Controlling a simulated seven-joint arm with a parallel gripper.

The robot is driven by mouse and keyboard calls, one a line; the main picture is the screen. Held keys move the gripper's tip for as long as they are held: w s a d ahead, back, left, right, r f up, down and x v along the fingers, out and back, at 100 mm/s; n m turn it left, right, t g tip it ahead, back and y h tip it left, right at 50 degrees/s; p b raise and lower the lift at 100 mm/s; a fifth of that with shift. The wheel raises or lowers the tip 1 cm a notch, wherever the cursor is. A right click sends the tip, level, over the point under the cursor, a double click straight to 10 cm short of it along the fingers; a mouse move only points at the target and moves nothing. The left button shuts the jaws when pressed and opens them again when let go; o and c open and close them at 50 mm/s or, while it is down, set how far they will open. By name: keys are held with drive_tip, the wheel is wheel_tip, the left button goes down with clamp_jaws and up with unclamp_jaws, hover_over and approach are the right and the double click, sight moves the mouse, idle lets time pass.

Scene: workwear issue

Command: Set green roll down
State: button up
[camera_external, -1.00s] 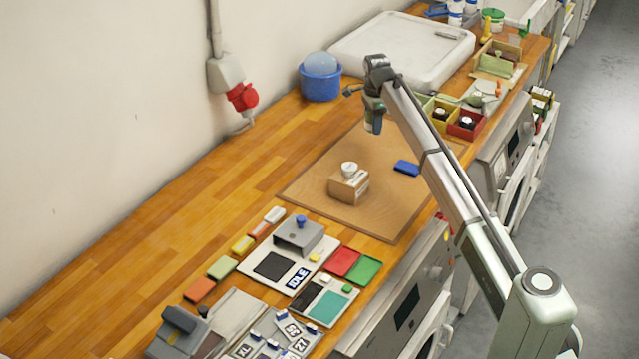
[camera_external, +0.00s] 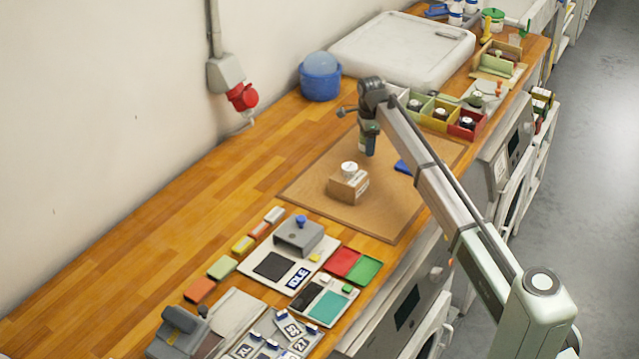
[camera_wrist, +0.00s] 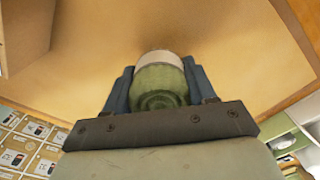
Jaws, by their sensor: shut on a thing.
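My gripper (camera_external: 369,143) is shut on the green roll (camera_wrist: 159,88), whose blue fingers sit on either side of it in the wrist view. The roll is green with a pale band at its far end. In the outside view it is small and partly hidden by the gripper. My gripper is over the brown mat (camera_external: 320,196), behind and to the right of a small cardboard box (camera_external: 346,190) with a white round item (camera_external: 349,168) on it. I cannot tell whether the roll touches the mat.
A blue block (camera_external: 403,166) lies on the mat to the right of my gripper, partly hidden by my arm. Coloured bins (camera_external: 466,124) stand at the right and a blue tub (camera_external: 320,84) stands behind. Bare mat lies in front of the box.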

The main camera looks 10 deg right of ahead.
drive_tip(key=shift+f, duration=1.5)
drive_tip(key=shift+f, duration=0.2)
drive_tip(key=o, duration=1)
drive_tip(key=shift+o, duration=0.2)
drive_tip(key=shift+r, duration=0.1)
wheel_tip(320, 180, up, 12)
drive_tip(key=shift+r, duration=0.1)
